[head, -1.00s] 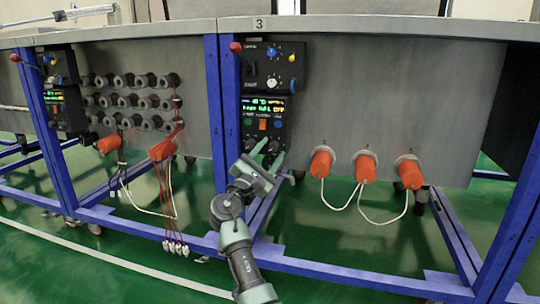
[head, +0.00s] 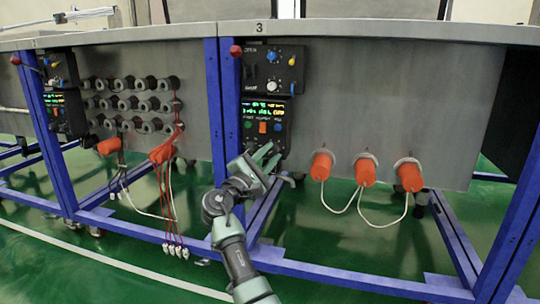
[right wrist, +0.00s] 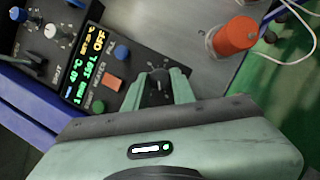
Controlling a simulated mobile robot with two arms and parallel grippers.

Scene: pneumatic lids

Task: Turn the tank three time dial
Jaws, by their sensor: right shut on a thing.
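The tank three control panel (head: 280,105) hangs under the number 3 on the tank, with a lit display and coloured buttons. In the right wrist view its display (right wrist: 88,65) reads OFF on one line. A small black dial (right wrist: 158,82) sits on the lower part of the panel. My right gripper (head: 267,150) reaches up to this lower part. In the right wrist view the fingers of my right gripper (right wrist: 160,76) stand on both sides of the dial and are shut on it. The dial is mostly hidden in the head view. My left gripper is not in view.
An upper box (head: 272,68) with blue, yellow and white knobs sits above the panel, with a red-knobbed lever (head: 236,50) beside it. Orange plugs (head: 322,166) with white cables stick out to the right. A blue frame post (head: 230,100) stands just left.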

